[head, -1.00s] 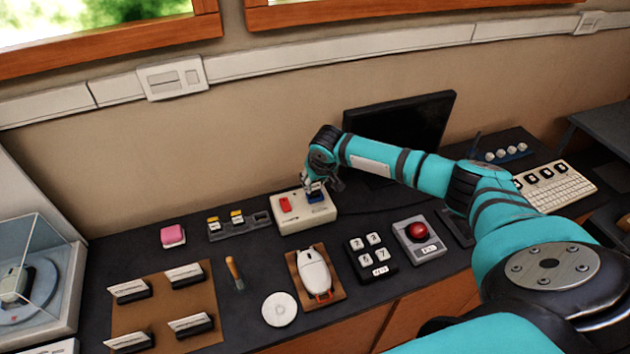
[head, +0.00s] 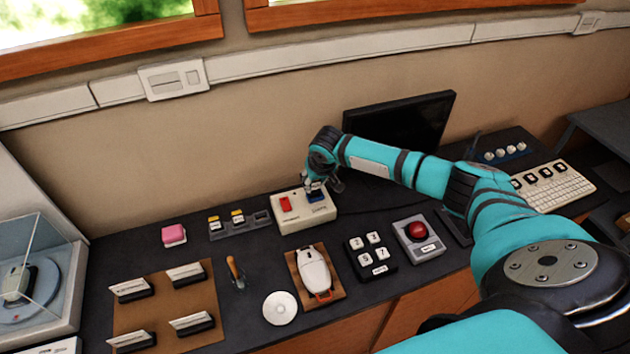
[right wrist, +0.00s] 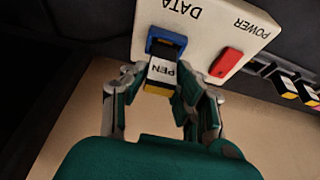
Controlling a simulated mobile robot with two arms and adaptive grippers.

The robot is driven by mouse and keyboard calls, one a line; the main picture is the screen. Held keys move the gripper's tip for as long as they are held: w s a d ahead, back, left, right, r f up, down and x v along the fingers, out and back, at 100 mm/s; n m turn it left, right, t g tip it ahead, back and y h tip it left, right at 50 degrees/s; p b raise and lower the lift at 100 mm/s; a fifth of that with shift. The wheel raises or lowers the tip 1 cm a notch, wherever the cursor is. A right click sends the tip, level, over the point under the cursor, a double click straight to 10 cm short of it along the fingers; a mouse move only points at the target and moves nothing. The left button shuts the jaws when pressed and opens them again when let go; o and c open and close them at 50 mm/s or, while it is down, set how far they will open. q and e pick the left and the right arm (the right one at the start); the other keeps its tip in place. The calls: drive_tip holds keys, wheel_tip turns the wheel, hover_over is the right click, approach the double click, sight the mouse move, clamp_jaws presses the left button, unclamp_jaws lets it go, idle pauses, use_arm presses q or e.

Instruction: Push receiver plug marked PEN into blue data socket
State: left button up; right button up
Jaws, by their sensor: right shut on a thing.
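The receiver plug marked PEN (right wrist: 160,74) has a white label, a yellow end and a dark body. My right gripper (right wrist: 160,88) is shut on it, with a finger on each side. The plug is lined up with the blue data socket (right wrist: 166,41) and its front end meets the socket's mouth; how deep it sits I cannot tell. The socket is on a cream box (head: 289,214) lettered DATA and POWER, beside a red socket (right wrist: 226,63). In the head view the right gripper (head: 314,190) is over the blue socket (head: 316,197) and hides the plug. My left gripper is not in view.
Left of the box, a grey holder (head: 240,226) carries two yellow-and-black plugs. A pink block (head: 173,235) stands further left. In front are a white mouse (head: 313,267), a number keypad (head: 370,254) and a red button (head: 418,231). A dark monitor (head: 410,120) stands behind my right arm.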

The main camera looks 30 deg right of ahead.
drive_tip(key=shift+f+b, duration=0.4)
drive_tip(key=shift+f, duration=0.55)
idle(0.4)
drive_tip(key=o, duration=1.4)
drive_tip(key=shift+r, duration=0.1)
drive_tip(key=shift+r+p, duration=3.45)
drive_tip(key=shift+p, duration=0.4)
